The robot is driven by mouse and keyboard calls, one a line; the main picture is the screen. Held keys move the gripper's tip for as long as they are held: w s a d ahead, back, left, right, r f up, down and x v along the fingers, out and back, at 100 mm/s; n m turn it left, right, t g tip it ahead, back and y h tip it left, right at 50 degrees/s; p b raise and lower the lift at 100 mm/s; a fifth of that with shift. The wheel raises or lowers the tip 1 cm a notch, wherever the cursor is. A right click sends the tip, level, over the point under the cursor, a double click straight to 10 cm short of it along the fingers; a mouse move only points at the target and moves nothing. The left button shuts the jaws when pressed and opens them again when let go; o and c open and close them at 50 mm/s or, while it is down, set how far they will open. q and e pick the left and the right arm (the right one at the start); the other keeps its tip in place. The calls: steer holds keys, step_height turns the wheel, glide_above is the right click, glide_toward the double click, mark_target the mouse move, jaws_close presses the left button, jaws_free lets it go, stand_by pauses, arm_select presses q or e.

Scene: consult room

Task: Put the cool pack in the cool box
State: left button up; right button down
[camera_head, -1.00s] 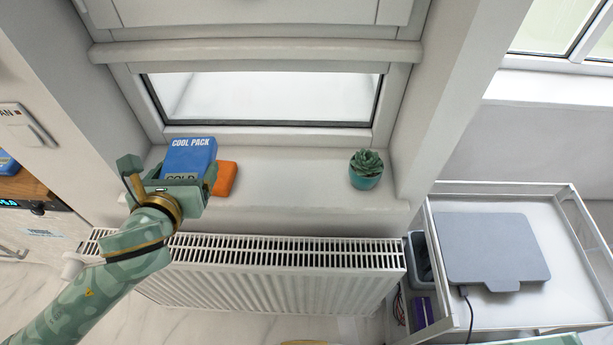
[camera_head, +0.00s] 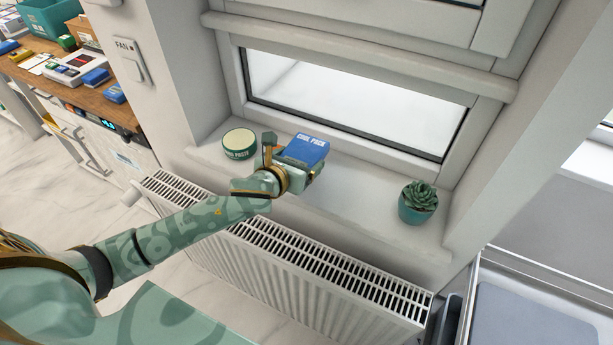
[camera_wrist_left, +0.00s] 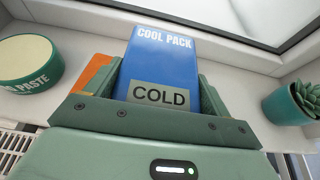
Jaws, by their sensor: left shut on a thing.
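The blue cool pack (camera_head: 306,147) is held in my left gripper (camera_head: 291,174), over the window sill. In the left wrist view the cool pack (camera_wrist_left: 164,53) stands up between the two green fingers, with its COLD label towards the camera. My left gripper is shut on it. An orange thing (camera_wrist_left: 93,73) shows behind the left finger in the wrist view. I cannot make out a cool box in these frames. My right gripper is not in view.
A round tub of paste (camera_head: 239,144) and a succulent in a teal pot (camera_head: 418,205) stand on the sill (camera_head: 375,216). A radiator (camera_head: 290,275) is below. A wooden worktop (camera_head: 52,88) with several boxes and a teal bin (camera_head: 45,20) is at upper left.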

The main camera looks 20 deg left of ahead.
arm_select(q)
steer(key=shift+w+d+f, duration=0.5)
steer(key=shift+d+f, duration=0.1)
steer(key=shift+f, duration=0.05)
steer(key=f, duration=0.1)
steer(key=f+b, duration=0.2)
steer(key=shift+w+d+f, duration=0.25)
steer(key=shift+w+d, duration=0.1)
steer(key=shift+d, duration=0.05)
steer(key=shift+f, duration=0.3)
steer(key=shift+w+r, duration=0.1)
steer(key=shift+w, duration=0.05)
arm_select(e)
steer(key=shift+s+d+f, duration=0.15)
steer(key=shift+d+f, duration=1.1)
arm_select(q)
steer(key=o, duration=1)
steer(key=shift+d, duration=0.1)
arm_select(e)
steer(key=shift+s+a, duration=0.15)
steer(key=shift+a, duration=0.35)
